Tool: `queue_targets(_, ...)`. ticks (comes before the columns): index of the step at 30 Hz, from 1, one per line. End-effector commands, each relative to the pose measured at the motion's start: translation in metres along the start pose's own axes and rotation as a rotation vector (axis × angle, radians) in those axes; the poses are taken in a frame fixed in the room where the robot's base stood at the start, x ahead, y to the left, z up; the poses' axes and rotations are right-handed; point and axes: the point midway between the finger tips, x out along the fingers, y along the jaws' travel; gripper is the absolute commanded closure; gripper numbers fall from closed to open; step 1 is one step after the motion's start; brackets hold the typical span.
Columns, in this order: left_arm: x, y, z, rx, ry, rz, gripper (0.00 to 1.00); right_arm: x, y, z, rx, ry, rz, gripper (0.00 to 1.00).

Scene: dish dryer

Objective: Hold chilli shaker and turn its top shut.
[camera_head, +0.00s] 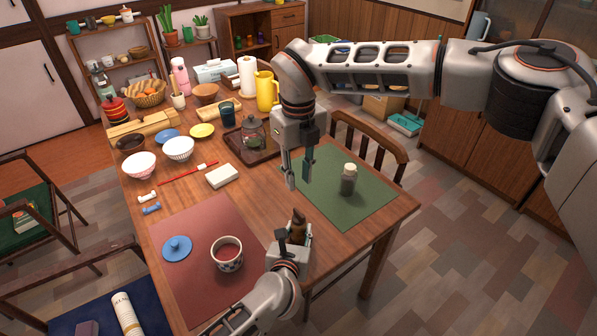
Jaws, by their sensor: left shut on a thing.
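The chilli shaker (299,223) is a small brown, roughly gourd-shaped thing. It stands upright in my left gripper (294,240), which is shut on it near the right edge of the red mat. The fingers hide its lower part, and I cannot tell how its top is turned. My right gripper (298,173) points down, open and empty, above and a little beyond the shaker, apart from it.
A tray with a teapot (252,133) lies behind.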

Motion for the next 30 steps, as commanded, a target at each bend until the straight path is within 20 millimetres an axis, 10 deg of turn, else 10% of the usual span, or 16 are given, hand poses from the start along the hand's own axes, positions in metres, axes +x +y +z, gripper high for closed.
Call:
queue_targets(10, 0.000, 0.000, 0.000, 0.000, 0.000, 0.000, 0.94, 0.000, 0.000, 0.000, 0.000, 0.000, 0.000, 0.77)
queue_targets(11, 0.000, 0.000, 0.000, 0.000, 0.000, 0.000, 0.67, 0.000, 0.000, 0.000, 0.000, 0.000, 0.000, 0.77)
queue_targets(13, 0.000, 0.000, 0.000, 0.000, 0.000, 0.000, 0.52, 0.000, 0.000, 0.000, 0.000, 0.000, 0.000, 0.77)
queue_targets(30, -0.023, 0.000, -0.001, -0.001, 0.000, -0.001, 0.52, 0.000, 0.000, 0.000, 0.000, 0.000, 0.000, 0.77)
